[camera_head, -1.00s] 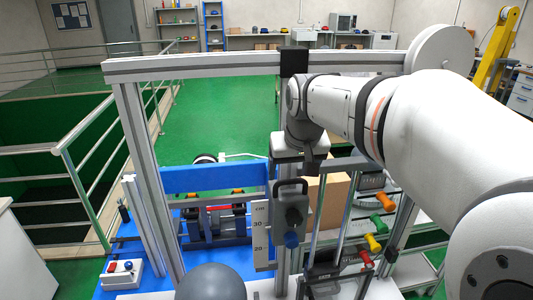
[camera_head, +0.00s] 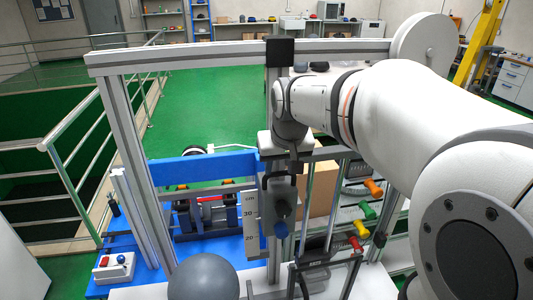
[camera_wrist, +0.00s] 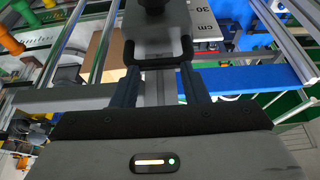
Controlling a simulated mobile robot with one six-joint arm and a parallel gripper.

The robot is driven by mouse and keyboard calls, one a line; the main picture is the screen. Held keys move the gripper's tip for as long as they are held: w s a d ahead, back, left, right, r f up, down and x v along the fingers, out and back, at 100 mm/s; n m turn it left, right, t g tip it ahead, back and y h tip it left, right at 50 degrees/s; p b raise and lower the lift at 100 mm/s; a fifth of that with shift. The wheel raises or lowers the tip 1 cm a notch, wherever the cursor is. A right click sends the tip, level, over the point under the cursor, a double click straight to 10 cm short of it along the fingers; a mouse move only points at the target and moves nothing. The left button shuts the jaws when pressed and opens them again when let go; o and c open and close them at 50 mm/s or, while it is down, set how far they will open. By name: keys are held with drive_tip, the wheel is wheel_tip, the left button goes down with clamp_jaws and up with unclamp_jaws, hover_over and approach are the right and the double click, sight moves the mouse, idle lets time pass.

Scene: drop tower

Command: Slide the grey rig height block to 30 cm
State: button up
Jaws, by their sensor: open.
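My gripper (camera_head: 284,170) points down just above the block at the handle. In the wrist view, my gripper (camera_wrist: 159,72) is open, its fingers at the two ends of the black handle (camera_wrist: 156,64). Whether they touch it is unclear.
A grey ball (camera_head: 204,280) is in front at left. A blue beam (camera_head: 203,167) crosses behind the scale. Colored handles (camera_head: 366,212) and rails stand at right. A frame crossbar (camera_head: 190,57) spans above. A button box (camera_head: 115,268) lies at lower left.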

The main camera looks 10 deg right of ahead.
clamp_jaws()
drive_tip(key=c, duration=0.8)
unclamp_jaws()
drive_tip(key=o, duration=1.7)
drive_tip(key=shift+c, duration=0.2)
drive_tip(key=b+v, duration=0.1)
drive_tip(key=v, duration=0.6)
drive_tip(key=shift+r, duration=0.35)
